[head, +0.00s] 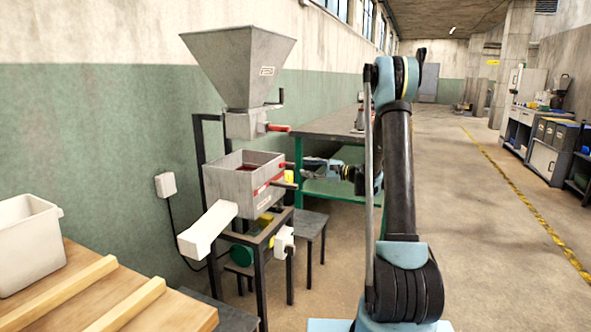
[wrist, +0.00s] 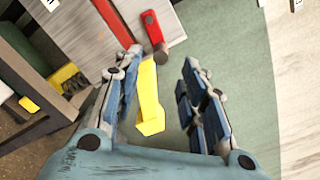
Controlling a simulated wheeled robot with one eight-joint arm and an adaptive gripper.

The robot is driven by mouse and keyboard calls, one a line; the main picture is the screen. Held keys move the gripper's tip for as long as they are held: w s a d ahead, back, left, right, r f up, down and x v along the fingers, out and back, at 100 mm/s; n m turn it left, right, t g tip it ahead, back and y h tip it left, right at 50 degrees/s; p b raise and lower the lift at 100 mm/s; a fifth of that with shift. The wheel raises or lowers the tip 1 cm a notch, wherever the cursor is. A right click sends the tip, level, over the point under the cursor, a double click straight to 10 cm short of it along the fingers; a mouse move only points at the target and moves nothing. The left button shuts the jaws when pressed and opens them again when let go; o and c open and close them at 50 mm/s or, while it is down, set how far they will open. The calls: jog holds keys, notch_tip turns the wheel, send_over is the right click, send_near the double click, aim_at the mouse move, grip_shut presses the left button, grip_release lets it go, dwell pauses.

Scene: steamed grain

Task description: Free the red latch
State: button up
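The red latch (wrist: 168,24) is a short red plate with a round pivot on the grey metal box; a brownish knob is at its lower end in the wrist view. A longer red strip (wrist: 112,20) lies left of it. In the head view, red (head: 268,184) shows along the box's right side, but I cannot separate the parts. A yellow piece (wrist: 149,98) sits between my gripper's fingers in the wrist view, with a gap on the right; it also shows beside the box in the head view (head: 289,175). My gripper (wrist: 158,85) is open, fingers apart, at the box's right (head: 308,166).
The grey box (head: 232,187) stands on a dark frame beneath a large hopper (head: 240,65) with a red handle (head: 278,128). A white chute (head: 207,230) slopes left. A green table (head: 335,124) stands behind my arm.

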aim_at(295, 166)
jog(key=x, duration=0.6)
jog(key=shift+a, duration=0.3)
